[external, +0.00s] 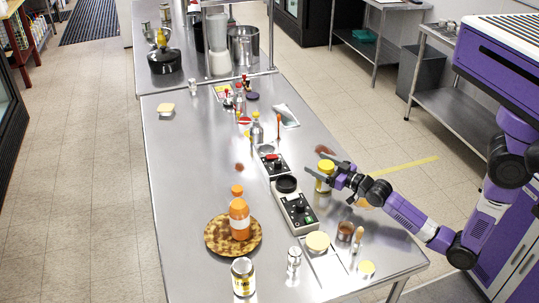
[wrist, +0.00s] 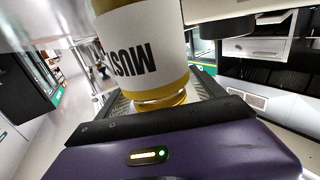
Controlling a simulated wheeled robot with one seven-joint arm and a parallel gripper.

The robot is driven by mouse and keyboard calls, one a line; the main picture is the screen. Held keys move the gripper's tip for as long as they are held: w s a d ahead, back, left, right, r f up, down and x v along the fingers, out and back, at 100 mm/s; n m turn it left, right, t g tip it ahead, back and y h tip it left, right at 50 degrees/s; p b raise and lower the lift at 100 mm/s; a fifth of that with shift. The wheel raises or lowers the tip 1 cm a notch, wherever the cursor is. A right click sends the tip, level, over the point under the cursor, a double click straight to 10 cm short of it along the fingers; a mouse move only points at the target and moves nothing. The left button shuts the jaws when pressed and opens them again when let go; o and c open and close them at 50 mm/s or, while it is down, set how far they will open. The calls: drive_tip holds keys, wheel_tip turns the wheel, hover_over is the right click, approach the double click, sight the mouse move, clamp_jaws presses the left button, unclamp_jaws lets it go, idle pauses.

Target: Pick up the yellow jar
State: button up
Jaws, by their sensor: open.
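The yellow jar (external: 324,183) has a yellow lid and a pale label, and it stands upright on the steel table near the right edge. My gripper (external: 322,164) is open, with its fingers at the jar's upper part. In the wrist view the jar (wrist: 143,45) appears upside down and close, with dark letters on a white label. It lies between my two fingers (wrist: 160,95) in that view. I cannot tell whether either finger touches it.
A grey device with a round black top (external: 295,205) stands just left of the jar. An orange bottle (external: 239,218) on a brown plate (external: 215,242) and a can (external: 243,278) are farther left. A small brown glass (external: 345,232) stands in front.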

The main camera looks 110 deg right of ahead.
drive_tip(key=shift+d, duration=0.1)
clamp_jaws()
idle(0.3)
drive_tip(key=shift+r, duration=0.15)
